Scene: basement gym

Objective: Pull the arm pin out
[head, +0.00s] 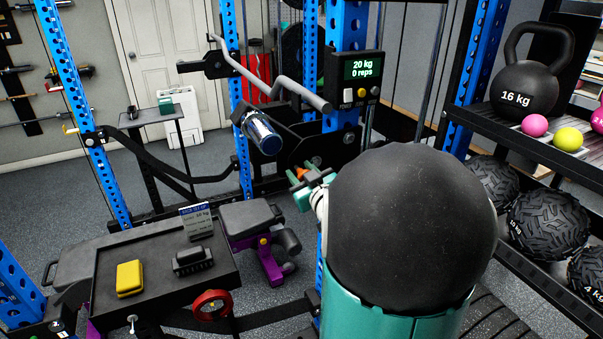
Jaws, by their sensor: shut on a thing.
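My gripper (299,180) is near the middle of the head view, by the foot of the blue upright below the display. Its teal fingers are shut around a small orange piece, which I take to be the arm pin's head (301,172). The rest of the pin is hidden by the fingers and the dark parts behind. The machine's grey bent bar (272,76) slopes down from upper left to the right above it. A shiny blue roller (262,134) sticks out just left of and above my gripper.
A black tray (130,273) at lower left holds a yellow block (129,279), a black block and a sign. At right, a rack (540,146) holds a 16 kg kettlebell (524,88) and balls. Blue uprights hem in the space.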

